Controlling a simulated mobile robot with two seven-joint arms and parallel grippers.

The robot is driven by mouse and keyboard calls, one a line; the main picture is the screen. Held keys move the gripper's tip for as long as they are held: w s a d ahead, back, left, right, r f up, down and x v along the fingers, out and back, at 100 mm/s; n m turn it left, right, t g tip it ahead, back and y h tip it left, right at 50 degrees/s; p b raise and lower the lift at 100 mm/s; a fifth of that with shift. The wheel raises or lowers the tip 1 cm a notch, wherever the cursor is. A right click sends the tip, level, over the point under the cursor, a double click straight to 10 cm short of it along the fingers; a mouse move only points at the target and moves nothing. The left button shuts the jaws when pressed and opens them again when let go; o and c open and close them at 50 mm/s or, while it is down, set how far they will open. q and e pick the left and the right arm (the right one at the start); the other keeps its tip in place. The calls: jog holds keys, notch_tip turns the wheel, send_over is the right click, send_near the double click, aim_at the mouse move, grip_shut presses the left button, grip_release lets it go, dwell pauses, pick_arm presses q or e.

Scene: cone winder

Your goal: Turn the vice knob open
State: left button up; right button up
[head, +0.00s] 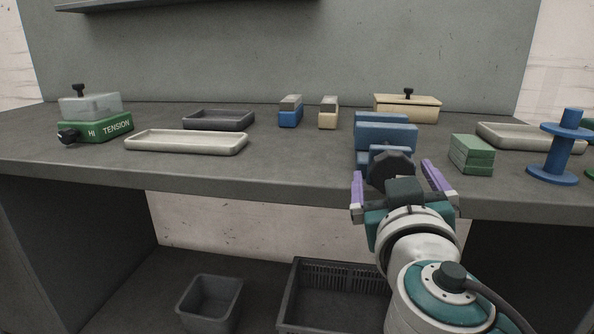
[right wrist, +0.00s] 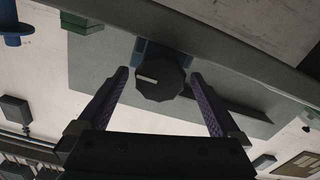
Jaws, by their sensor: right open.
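The vice (head: 385,134) is a blue block with jaws, at the front of the grey bench right of centre. Its dark faceted knob (head: 391,168) faces me at the bench's front edge. My right gripper (head: 403,178) is open, with its purple fingers on either side of the knob. In the right wrist view the knob (right wrist: 160,80) shows a pale mark pointing left. It sits between and a little beyond the open fingertips (right wrist: 159,74), with gaps on both sides. My left gripper is not in view.
Green blocks (head: 472,155) lie just right of the vice, and a blue spool (head: 554,160) stands farther right. A pale tray (head: 187,142) and a green tension box (head: 97,129) are at left. Bins (head: 209,303) stand below. The bench between pale tray and vice is clear.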

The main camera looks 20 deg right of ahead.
jog(key=c, duration=1.3)
jog(key=shift+n, duration=0.3)
jog(key=n, duration=0.7)
jog(key=shift+r+b, duration=0.1)
jog(key=shift+b, duration=0.25)
jog(key=n, duration=0.4)
jog(key=shift+n+p, duration=0.3)
jog(key=shift+p, duration=0.05)
jog(key=shift+n+p, duration=0.4)
jog(key=shift+n, duration=1.3)
